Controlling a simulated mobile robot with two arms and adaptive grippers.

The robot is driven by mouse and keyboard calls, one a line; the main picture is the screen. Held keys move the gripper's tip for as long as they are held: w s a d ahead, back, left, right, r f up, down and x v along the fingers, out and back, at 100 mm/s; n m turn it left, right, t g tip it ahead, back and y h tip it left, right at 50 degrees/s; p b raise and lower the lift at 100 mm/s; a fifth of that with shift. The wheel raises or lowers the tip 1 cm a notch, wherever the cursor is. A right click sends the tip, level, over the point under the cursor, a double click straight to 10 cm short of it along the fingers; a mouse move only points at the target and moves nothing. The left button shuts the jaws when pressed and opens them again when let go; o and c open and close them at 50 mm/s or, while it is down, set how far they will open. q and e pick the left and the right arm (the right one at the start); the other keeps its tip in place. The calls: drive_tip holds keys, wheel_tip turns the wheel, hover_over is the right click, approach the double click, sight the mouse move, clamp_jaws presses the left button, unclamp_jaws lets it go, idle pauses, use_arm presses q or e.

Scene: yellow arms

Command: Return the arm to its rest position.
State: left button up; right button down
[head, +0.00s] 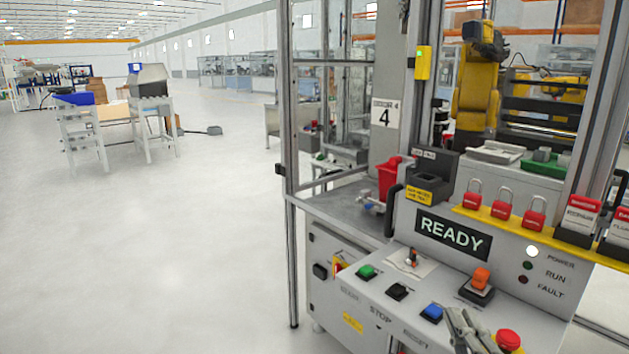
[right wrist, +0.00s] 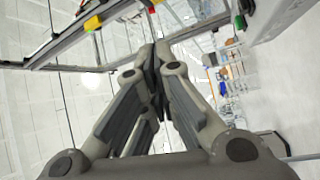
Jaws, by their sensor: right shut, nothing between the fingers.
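My right gripper (head: 468,330) is low in the head view, over the lower right of a grey control panel, just left of a red mushroom button (head: 508,341). In the right wrist view my right gripper (right wrist: 157,52) has its fingers together with nothing between them. Beyond the fingers that view shows the bright hall, tilted, with the cell's frame at upper left. My left gripper does not show in either view.
The control panel (head: 390,300) has green, black and blue (head: 432,313) buttons, an orange switch (head: 481,279) and a READY display (head: 453,235). Red padlocks (head: 503,204) hang above it. A metal post (head: 290,180) stands left of the panel. Open floor (head: 140,250) lies left.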

drive_tip(key=s+d+f+m+g+h, duration=0.1)
drive_tip(key=s+f+m+g+h, duration=0.15)
drive_tip(key=f, duration=0.25)
drive_tip(key=s+d+f+m+g+h, duration=0.1)
drive_tip(key=d+f+m+g, duration=0.1)
drive_tip(key=f+m, duration=0.3)
drive_tip(key=s+a+f+m+g+y, duration=0.25)
drive_tip(key=s+f+g, duration=0.35)
drive_tip(key=s+f, duration=0.35)
drive_tip(key=s+a+f+m+g+y, duration=0.1)
drive_tip(key=s+a+f+m+g, duration=0.25)
drive_tip(key=s+f+g, duration=0.45)
drive_tip(key=s+a+f, duration=0.1)
drive_tip(key=s+f, duration=0.1)
drive_tip(key=f, duration=1.1)
drive_tip(key=s+f, duration=0.2)
drive_tip(key=f, duration=1.1)
drive_tip(key=s+d+f, duration=0.3)
drive_tip(key=s+f, duration=1.4)
